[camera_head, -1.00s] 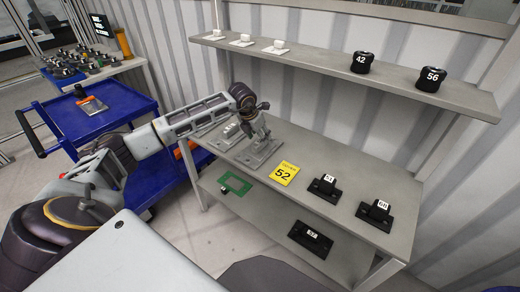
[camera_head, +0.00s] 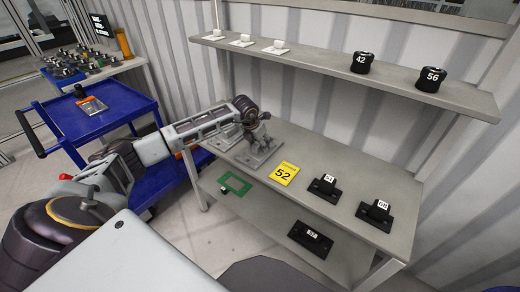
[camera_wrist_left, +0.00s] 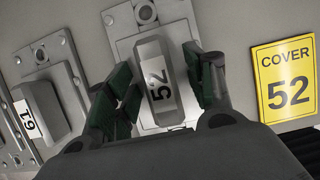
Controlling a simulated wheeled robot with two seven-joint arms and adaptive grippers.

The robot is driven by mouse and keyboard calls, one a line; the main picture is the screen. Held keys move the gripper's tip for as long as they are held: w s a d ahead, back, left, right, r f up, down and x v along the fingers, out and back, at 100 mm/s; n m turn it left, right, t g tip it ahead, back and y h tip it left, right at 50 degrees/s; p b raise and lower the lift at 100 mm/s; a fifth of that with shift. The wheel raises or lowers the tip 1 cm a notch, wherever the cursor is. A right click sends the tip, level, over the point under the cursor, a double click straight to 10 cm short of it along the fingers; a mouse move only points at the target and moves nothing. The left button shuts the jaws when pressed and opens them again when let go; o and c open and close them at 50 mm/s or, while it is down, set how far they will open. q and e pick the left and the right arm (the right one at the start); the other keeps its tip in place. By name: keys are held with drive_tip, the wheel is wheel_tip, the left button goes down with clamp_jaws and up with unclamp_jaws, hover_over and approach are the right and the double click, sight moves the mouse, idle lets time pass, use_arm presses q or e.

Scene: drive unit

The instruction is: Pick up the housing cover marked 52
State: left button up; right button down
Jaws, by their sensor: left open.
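The grey housing cover marked 52 (camera_wrist_left: 157,78) stands on a metal plate in the left wrist view, its white label facing the camera. My left gripper (camera_wrist_left: 157,66) is open, with one dark green-padded finger on each side of the cover's raised block. I cannot tell whether the fingers touch it. In the head view my left gripper (camera_head: 257,127) is low over the plate (camera_head: 258,156) at the bench's left part, and the cover is mostly hidden there. A yellow sign reading COVER 52 (camera_wrist_left: 286,80) lies to the right; it also shows in the head view (camera_head: 284,174).
Another grey cover (camera_wrist_left: 43,108), labelled 61, stands close on the left in the wrist view. Black parts (camera_head: 323,189) sit farther right on the bench (camera_head: 340,205). An upper shelf (camera_head: 320,68) carries white parts and black ones marked 42 and 56. A blue cart (camera_head: 100,120) stands left.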

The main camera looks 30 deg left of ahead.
use_arm(q)
drive_tip(key=shift+c, duration=0.4)
clamp_jaws()
drive_tip(key=shift+w+r, duration=0.1)
drive_tip(key=shift+r, duration=0.05)
drive_tip(key=shift+r, duration=4.9)
drive_tip(key=shift+r, duration=0.15)
